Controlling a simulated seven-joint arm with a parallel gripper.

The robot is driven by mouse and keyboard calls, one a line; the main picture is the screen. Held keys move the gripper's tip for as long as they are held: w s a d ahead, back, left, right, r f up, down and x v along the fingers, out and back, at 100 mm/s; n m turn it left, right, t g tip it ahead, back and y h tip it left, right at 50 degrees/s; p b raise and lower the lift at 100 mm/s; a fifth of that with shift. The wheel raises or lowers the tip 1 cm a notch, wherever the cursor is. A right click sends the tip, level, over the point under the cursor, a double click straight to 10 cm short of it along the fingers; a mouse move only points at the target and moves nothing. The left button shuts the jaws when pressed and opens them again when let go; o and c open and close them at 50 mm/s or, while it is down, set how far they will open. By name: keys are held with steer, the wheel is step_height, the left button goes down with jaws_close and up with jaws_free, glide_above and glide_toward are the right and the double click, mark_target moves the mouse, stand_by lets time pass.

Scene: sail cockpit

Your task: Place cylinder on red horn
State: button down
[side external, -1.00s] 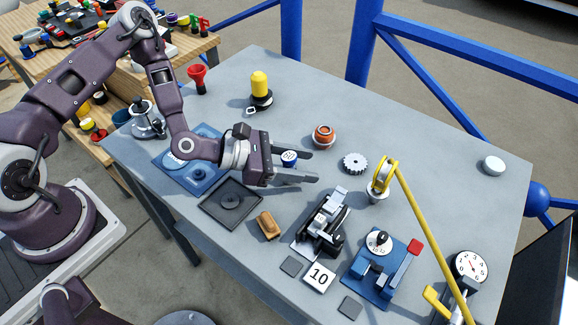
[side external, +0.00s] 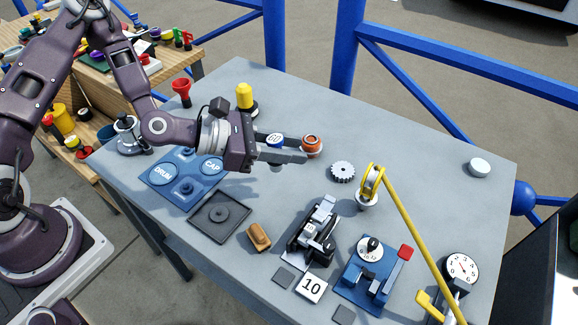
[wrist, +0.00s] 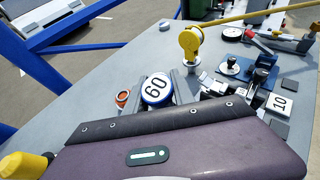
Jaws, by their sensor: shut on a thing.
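The red horn (side external: 181,92) stands upright, wide mouth up, near the table's far left edge in the side view. It is not visible in the wrist view. My gripper (side external: 284,149) is shut on a short cylinder (side external: 275,139) with a blue rim and a white top marked 60. The cylinder is between the fingers with its top facing up; its marked top also shows in the wrist view (wrist: 157,88). My gripper is over the table, to the right of the horn and well apart from it. The cylinder's lower part is partly hidden by a finger.
A yellow-topped post (side external: 245,97) stands between the horn and the cylinder. An orange pot (side external: 311,145) is close to the fingertips. A blue tray (side external: 164,196) labelled DRUM and CAP lies below the arm. The table's back right is largely clear.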

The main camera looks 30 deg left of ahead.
step_height(320, 180, up, 2)
steer(key=shift+r, duration=0.1)
steer(key=w+a+n+t+y, duration=0.2)
steer(key=w+a+n+y, duration=0.3)
steer(key=a, duration=0.5)
steer(key=w+a+n+t+y, duration=0.2)
steer(key=w+a+n+y, duration=0.15)
steer(key=w+a, duration=0.5)
steer(key=s+a+r+n+g+y, duration=0.1)
steer(key=a+r+n+y, duration=0.2)
steer(key=a, duration=0.5)
steer(key=s+a+r+n+g+y, duration=0.1)
steer(key=a+r+n+y, duration=0.2)
steer(key=a, duration=0.6)
steer(key=s+a+r+n+g+y, duration=0.1)
steer(key=a+r+n+g+y, duration=0.2)
steer(key=a, duration=0.5)
step_height(320, 180, down, 10)
steer(key=t+y, duration=0.1)
steer(key=shift+a+f+y, duration=0.25)
steer(key=shift+a+y, duration=0.1)
steer(key=shift+a, duration=0.05)
steer(key=shift+n, duration=0.25)
